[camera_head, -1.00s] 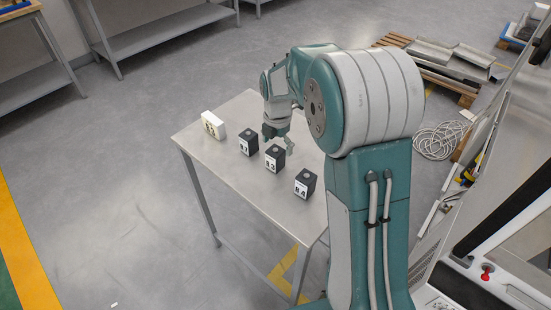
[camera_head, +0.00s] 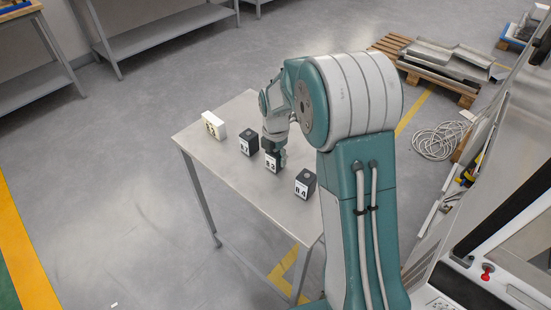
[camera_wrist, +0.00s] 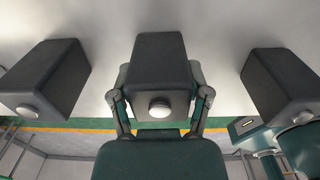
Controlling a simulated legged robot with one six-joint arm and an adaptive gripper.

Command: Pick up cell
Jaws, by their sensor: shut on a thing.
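Three dark block-shaped cells stand in a row on a grey metal table (camera_head: 240,176), each with a white label on its side. My gripper (camera_head: 275,151) is at the middle cell (camera_head: 272,166), pointing down on it from above. In the wrist view the middle cell (camera_wrist: 158,60) sits between the fingers of my gripper (camera_wrist: 159,78), which is shut on it. Its round light knob faces the camera. The left cell (camera_head: 249,142) and the right cell (camera_head: 305,184) stand apart on either side. I cannot tell whether the held cell touches the table.
A white block (camera_head: 214,125) stands at the table's far left corner. In the wrist view neighbouring cells show at left (camera_wrist: 45,75) and right (camera_wrist: 282,78), with gaps to the held cell. The table's near left part is bare. A pallet with metal parts (camera_head: 440,65) lies beyond.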

